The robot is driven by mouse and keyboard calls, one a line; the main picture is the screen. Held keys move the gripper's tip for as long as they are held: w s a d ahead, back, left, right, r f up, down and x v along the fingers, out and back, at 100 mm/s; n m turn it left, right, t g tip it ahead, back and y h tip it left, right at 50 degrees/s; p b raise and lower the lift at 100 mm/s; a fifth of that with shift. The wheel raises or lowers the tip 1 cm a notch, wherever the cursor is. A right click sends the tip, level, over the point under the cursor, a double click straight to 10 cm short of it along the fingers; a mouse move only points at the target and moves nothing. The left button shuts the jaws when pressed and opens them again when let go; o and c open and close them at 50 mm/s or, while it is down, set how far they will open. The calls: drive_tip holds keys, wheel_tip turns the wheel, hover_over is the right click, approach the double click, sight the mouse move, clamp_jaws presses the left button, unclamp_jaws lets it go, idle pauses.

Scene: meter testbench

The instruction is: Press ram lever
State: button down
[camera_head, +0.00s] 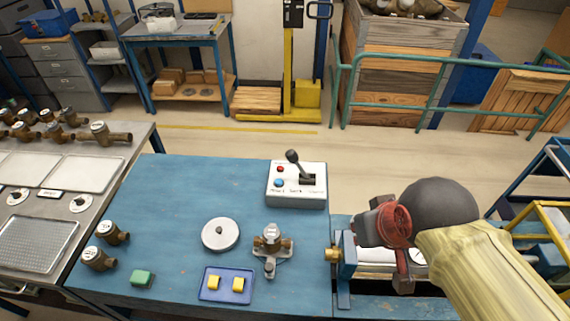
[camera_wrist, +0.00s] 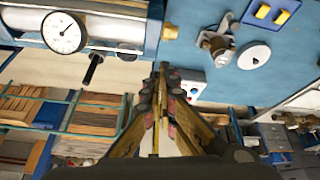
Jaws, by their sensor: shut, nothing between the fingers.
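A light grey control box (camera_head: 297,194) stands at the back right of the blue bench. Its black lever (camera_head: 296,160) has a round knob and leans up and left from its slot. A red and a blue button sit left of the slot. My gripper (camera_wrist: 162,72) is shut and empty in the wrist view. In the head view my arm enters from the lower right, and the gripper is to the right of the box, apart from it. The box also shows in the wrist view (camera_wrist: 192,91), partly hidden behind the fingers; the lever cannot be made out there.
A blue-framed fixture (camera_head: 343,280) is below my gripper. A dial gauge (camera_wrist: 62,32) and a black handle (camera_wrist: 93,70) show in the wrist view. A brass meter on a stand (camera_head: 272,242), a round disc (camera_head: 220,234) and a blue tray (camera_head: 206,293) are left of it. The bench's back left is clear.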

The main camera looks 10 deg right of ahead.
drive_tip(key=w+a+f+n+g+h+b, duration=0.1)
drive_tip(key=w+f+n+h+b, duration=0.3)
drive_tip(key=w, duration=0.5)
drive_tip(key=w+a+f+n+g+h+b, duration=0.1)
drive_tip(key=w+f+n+h+b, duration=0.1)
drive_tip(key=w+f+h, duration=0.45)
drive_tip(key=w+a+f+n+t+h+b, duration=0.1)
drive_tip(key=w+a+t, duration=0.4)
drive_tip(key=a, duration=0.7)
drive_tip(key=w+a+f+n+t+h+b, duration=0.2)
drive_tip(key=w+a+f+n+t, duration=0.2)
drive_tip(key=w+a, duration=0.4)
drive_tip(key=a+f+t, duration=0.1)
drive_tip(key=a, duration=0.2)
drive_tip(key=shift+a+t, duration=0.3)
drive_tip(key=shift+a, duration=0.05)
drive_tip(key=shift+w+h, duration=0.1)
drive_tip(key=shift+h, duration=0.15)
